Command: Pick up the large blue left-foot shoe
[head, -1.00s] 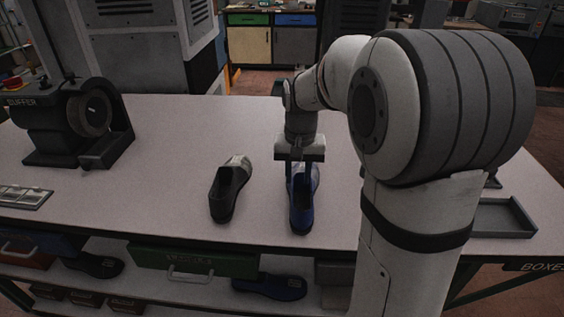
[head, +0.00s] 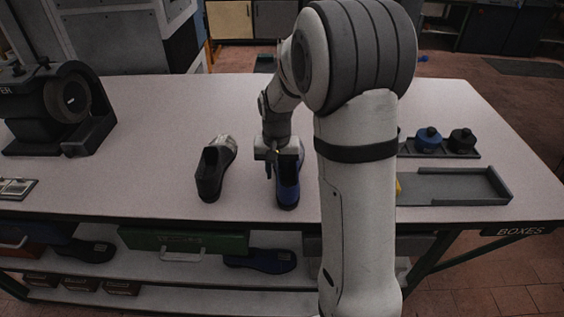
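The blue shoe (head: 288,189) lies on the white table, toe away from me and its dark opening toward me. My gripper (head: 273,171) points down at its left side, over the middle of the shoe. One finger shows just left of the shoe. The other finger is hard to make out against the shoe, so I cannot tell whether the fingers touch or hold it. The shoe appears to rest on the table. A black shoe with a grey toe (head: 215,168) stands to the left, apart from it.
A black buffer machine (head: 60,110) stands at the table's left. Right of my arm are an empty grey tray (head: 455,187) and a rack with a blue-capped pot (head: 428,139) and a dark green pot (head: 462,141).

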